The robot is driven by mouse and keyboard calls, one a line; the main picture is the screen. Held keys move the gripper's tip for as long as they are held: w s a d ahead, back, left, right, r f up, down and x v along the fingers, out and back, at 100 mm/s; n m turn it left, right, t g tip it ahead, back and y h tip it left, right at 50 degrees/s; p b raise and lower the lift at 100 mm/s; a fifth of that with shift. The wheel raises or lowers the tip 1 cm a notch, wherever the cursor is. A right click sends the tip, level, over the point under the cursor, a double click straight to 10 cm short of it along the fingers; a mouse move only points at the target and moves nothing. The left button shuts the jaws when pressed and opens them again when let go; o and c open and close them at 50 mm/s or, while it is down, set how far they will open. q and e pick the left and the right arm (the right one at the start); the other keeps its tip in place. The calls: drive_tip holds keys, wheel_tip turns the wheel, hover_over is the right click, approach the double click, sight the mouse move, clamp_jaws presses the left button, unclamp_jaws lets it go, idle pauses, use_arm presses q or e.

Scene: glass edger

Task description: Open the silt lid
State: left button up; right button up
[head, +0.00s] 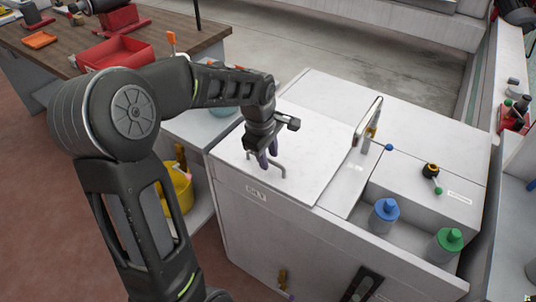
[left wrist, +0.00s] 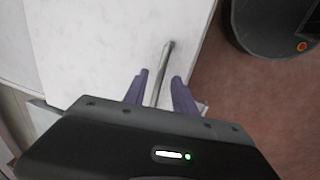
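The silt lid (head: 312,150) is a flat white panel on the left part of the white cabinet top, lying shut and level. A thin grey bar handle (head: 282,168) stands near its front edge. My left gripper (head: 268,160) points down over this handle. In the left wrist view, my left gripper (left wrist: 160,76) is open, with its two purple fingers on either side of the handle (left wrist: 164,62) and a gap showing at each side. The lid (left wrist: 100,45) fills the upper left there. My right gripper is not in view.
Right of the lid are a tap (head: 368,122), a blue-capped bottle (head: 384,215) and a green-capped bottle (head: 445,245) in a recess. A yellow bucket (head: 178,190) sits on a shelf at left. A wooden bench (head: 195,35) with red trays stands behind.

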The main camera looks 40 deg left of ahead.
use_arm(q)
clamp_jaws()
idle(1.4)
